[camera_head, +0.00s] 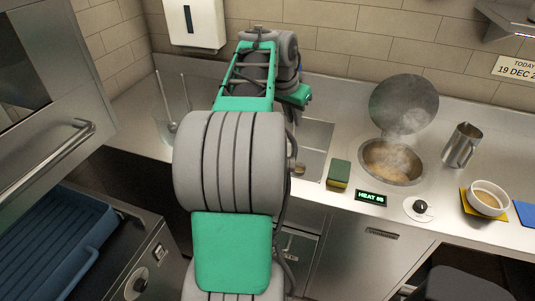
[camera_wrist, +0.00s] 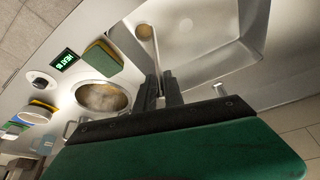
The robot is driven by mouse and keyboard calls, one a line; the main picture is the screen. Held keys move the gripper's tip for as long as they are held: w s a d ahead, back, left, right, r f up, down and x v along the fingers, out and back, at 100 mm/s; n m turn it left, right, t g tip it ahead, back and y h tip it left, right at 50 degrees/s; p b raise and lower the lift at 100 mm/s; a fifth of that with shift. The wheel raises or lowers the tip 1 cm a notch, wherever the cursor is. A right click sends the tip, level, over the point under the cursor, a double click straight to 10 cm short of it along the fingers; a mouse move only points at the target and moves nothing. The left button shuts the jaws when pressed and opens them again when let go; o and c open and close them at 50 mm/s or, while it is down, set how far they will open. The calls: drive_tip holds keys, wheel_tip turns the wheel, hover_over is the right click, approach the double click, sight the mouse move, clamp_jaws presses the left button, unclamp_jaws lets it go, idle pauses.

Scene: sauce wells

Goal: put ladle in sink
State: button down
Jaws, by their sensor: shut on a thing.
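The ladle (camera_wrist: 150,48) has a thin steel shaft and a brown-looking bowl end. My gripper (camera_wrist: 160,92) is shut on its shaft, seen in the wrist view. The bowl end appears over the steel sink (camera_wrist: 215,50), near the side by the sponge; its height above the basin is unclear. In the head view the sink (camera_head: 318,137) is partly hidden by my arm, and a small brown end, likely the ladle's bowl (camera_head: 298,169), shows beside the arm. My gripper is hidden there behind the arm.
A green and yellow sponge (camera_head: 339,173) lies right of the sink. Further right are the steaming sauce well (camera_head: 390,164) with its raised lid (camera_head: 404,104), a steel jug (camera_head: 462,146) and a white bowl (camera_head: 488,198) on a yellow cloth. Thin upright rods (camera_head: 184,92) stand at left.

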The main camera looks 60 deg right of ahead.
drive_tip(key=w+d+f+p, duration=0.3)
drive_tip(key=w+f, duration=0.8)
drive_tip(key=f, duration=0.1)
drive_tip(key=shift+d+f, duration=0.15)
drive_tip(key=shift+d, duration=0.25)
drive_tip(key=c, duration=1.9)
unclamp_jaws()
drive_tip(key=shift+f, duration=0.1)
drive_tip(key=o, duration=0.4)
drive_tip(key=shift+o, duration=0.2)
